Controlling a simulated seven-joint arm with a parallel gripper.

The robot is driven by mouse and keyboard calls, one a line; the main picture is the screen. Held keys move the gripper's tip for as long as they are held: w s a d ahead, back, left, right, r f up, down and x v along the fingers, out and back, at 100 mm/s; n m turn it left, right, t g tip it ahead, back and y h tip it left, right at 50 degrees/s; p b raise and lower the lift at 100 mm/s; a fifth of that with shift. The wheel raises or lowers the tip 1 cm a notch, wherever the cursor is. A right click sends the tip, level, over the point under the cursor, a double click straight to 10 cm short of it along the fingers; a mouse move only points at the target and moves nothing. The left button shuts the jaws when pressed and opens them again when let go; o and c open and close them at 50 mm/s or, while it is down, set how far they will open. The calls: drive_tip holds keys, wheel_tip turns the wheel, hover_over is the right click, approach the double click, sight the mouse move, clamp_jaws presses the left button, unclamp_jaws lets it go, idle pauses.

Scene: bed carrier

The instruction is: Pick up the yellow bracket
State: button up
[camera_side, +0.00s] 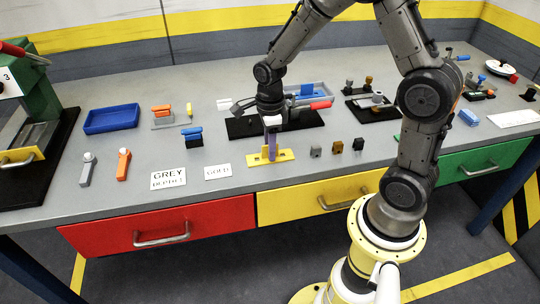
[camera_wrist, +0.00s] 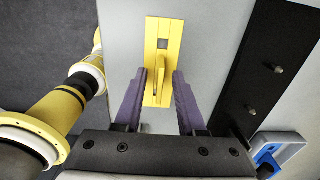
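The yellow bracket (camera_side: 284,156) lies on the grey bench near its front edge, above the yellow drawer. It is a flat plate with an upright part, and the wrist view shows a square hole in the plate (camera_wrist: 164,28). My gripper (camera_side: 270,150) points down over the bracket. In the wrist view its two purple fingers (camera_wrist: 160,88) stand apart, one on each side of the bracket's upright part, with gaps showing. The side view does not show whether the fingertips touch the plate.
A black plate (camera_side: 245,127) with pegs (camera_wrist: 279,69) lies just behind the bracket. Small blocks (camera_side: 337,147) stand to its right. White label cards (camera_side: 168,179) and a blue tray (camera_side: 111,118) are to the left. Drawers, including a red one (camera_side: 160,228), line the bench front.

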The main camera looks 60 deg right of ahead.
clamp_jaws()
drive_tip(key=shift+w, duration=0.1)
idle(1.1)
